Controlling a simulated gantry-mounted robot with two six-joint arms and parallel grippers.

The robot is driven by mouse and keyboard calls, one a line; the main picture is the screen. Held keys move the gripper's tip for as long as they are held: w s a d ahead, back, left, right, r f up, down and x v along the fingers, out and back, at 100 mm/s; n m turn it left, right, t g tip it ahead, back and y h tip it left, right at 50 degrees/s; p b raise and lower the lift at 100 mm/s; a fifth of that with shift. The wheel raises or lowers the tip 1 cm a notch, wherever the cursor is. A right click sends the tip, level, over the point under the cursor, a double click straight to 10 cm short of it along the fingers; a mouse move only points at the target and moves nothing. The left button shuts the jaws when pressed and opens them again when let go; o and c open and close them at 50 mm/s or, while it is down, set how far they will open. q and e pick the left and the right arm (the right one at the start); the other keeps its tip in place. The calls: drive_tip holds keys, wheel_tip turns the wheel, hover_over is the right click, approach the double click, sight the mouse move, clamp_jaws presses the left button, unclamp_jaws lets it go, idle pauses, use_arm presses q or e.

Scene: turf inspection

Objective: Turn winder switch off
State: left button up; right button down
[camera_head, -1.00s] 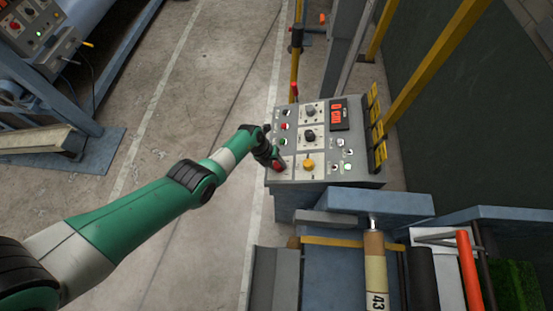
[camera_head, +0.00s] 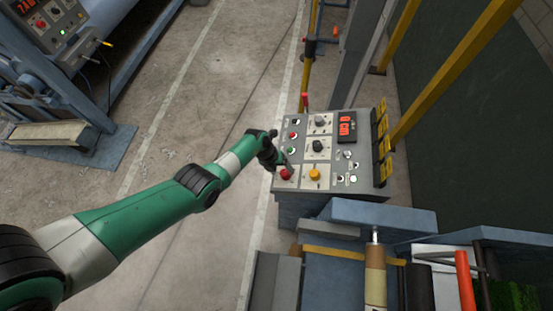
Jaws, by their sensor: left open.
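The control panel (camera_head: 372,183) stands right of centre, a grey sloped box with several knobs, buttons and a red lit display (camera_head: 347,127). Three dark or grey knobs and switches show on it, including a black rotary switch (camera_head: 318,146) on a white plate. A red button (camera_head: 287,174) and a yellow button (camera_head: 314,175) sit along its lower edge. I cannot read which switch is the winder's. My left gripper (camera_head: 285,162) is at the panel's left edge, just above the red button. It is open; its fingers are small and dark. My right gripper is not in view.
Yellow posts (camera_head: 440,80) rise behind and right of the panel. A roller (camera_head: 375,275) and a red-orange bar (camera_head: 465,283) lie below it on the blue machine frame. Another control box (camera_head: 52,22) is at the top left. The concrete floor (camera_head: 200,110) between is clear.

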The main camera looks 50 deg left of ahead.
use_arm(q)
drive_tip(key=p+v, duration=0.5)
drive_tip(key=v, duration=0.4)
drive_tip(key=shift+r, duration=0.2)
